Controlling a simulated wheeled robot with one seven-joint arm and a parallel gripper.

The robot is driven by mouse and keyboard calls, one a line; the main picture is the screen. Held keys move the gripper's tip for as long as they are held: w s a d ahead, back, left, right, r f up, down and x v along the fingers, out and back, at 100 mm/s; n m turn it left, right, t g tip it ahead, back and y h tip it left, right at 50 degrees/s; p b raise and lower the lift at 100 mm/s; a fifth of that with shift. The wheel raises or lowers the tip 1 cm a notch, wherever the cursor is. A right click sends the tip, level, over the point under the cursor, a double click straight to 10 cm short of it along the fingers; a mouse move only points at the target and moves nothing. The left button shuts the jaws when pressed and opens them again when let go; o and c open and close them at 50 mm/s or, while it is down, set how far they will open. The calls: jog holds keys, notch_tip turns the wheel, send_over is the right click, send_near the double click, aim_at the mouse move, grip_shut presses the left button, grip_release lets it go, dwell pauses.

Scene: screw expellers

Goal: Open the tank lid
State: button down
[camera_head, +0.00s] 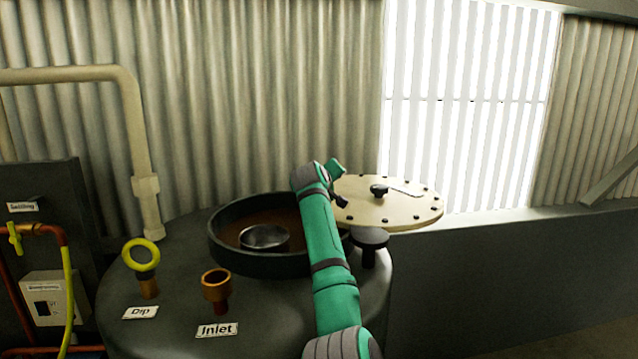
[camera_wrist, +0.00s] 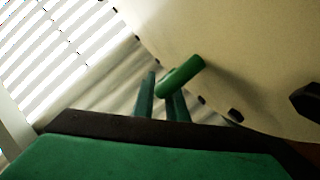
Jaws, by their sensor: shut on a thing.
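The tank lid (camera_head: 410,208), a cream disc with dark bolts around its rim and a black knob (camera_head: 379,190) on top, is swung out to the right of the tank's round opening (camera_head: 225,240). The opening is uncovered. In the wrist view the lid (camera_wrist: 215,40) fills the upper right. My gripper (camera_wrist: 161,87) is at the lid's left edge, with its fingers shut on a short green handle (camera_wrist: 185,76). My arm crosses in front of the opening's right side and hides part of the lid's edge. The fingertip contact is not clear in the head view.
A metal bowl (camera_head: 264,238) shows inside the opening. A black post (camera_head: 369,243) stands at the tank's right. The yellow dip ring (camera_head: 141,255) and brown inlet pipe (camera_head: 216,287) stand at front left. A corrugated wall (camera_head: 250,90) and bright window (camera_head: 465,100) are behind.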

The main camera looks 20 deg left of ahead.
jog(key=shift+w+d+m+h, duration=0.3)
jog(key=shift+w+d, duration=0.05)
jog(key=shift+d, duration=0.25)
jog(key=c, duration=1.8)
grip_release()
jog(key=shift+o, duration=0.2)
jog(key=shift+v, duration=5.4)
